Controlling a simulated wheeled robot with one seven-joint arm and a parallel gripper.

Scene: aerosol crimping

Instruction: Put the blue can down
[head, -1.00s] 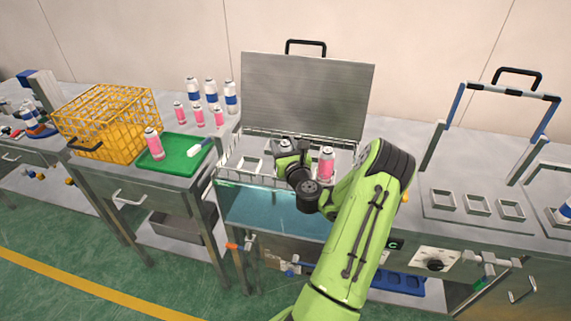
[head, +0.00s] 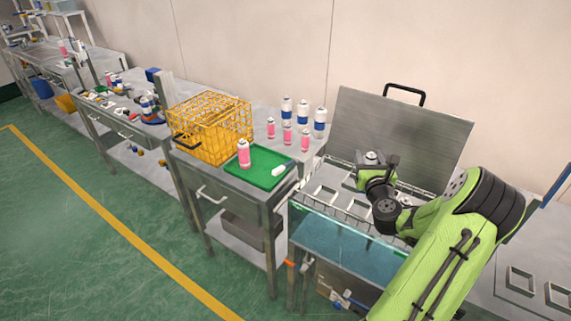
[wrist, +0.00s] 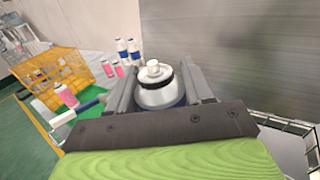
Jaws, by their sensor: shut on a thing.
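My gripper (head: 376,172) is over the wire-railed rack of the open metal bath in the head view. It is shut on a can with a white top and a blue band, the blue can (wrist: 158,88), which stands upright between the two fingers in the wrist view. In the head view only the top of this can (head: 372,155) shows above the fingers. The can's lower part is hidden, so I cannot tell whether it touches the rack (head: 326,196).
Several blue-banded and pink cans stand behind the tray. The raised metal lid (head: 400,135) stands behind my gripper.

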